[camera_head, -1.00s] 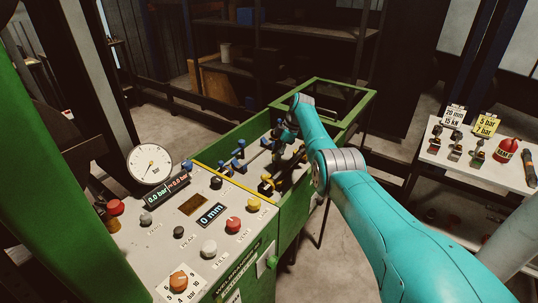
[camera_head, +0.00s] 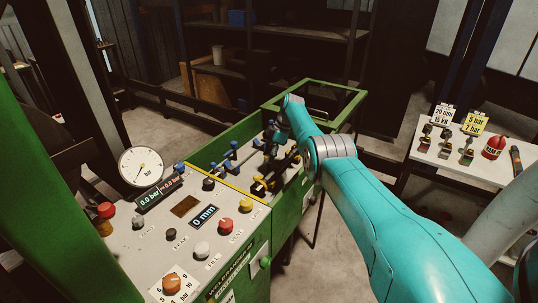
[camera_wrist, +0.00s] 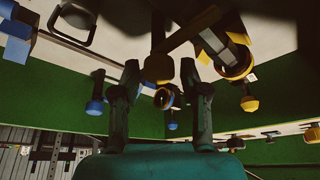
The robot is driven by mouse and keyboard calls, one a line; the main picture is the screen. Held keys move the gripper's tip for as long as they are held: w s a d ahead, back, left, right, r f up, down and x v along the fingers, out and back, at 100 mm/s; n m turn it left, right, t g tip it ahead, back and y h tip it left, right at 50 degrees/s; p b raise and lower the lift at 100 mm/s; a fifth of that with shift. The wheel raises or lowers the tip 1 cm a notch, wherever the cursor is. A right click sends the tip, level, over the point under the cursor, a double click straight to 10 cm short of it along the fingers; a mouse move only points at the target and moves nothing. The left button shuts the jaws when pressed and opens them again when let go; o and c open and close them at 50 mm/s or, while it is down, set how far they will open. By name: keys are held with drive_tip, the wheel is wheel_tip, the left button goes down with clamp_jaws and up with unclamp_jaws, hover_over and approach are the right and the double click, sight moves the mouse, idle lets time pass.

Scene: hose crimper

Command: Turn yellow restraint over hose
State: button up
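The crimper bench (camera_head: 225,150) has a green trough with blue-tipped and yellow-tipped fittings. In the wrist view a dark, yellowish bar (camera_wrist: 190,32) with a rounded end (camera_wrist: 158,68) runs up to the right; it looks like the restraint, but shade makes this unsure. My gripper (camera_wrist: 160,72) is open, one finger on each side of that rounded end; I cannot tell whether either finger touches it. A grey cylinder with a yellow ring (camera_wrist: 240,65) lies to the right. In the head view my gripper (camera_head: 275,140) is small and dark over the trough. I cannot make out the hose surely.
The control panel (camera_head: 185,230) with gauge (camera_head: 141,167), knobs and a "0 mm" display is at left. A white side table (camera_head: 475,160) with cards, small parts and a red object (camera_head: 494,147) is at right. Blue knobs (camera_wrist: 95,106) sit near my fingers.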

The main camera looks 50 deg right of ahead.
drive_tip(key=shift+r, duration=0.1)
drive_tip(key=v, duration=1.2)
idle(0.5)
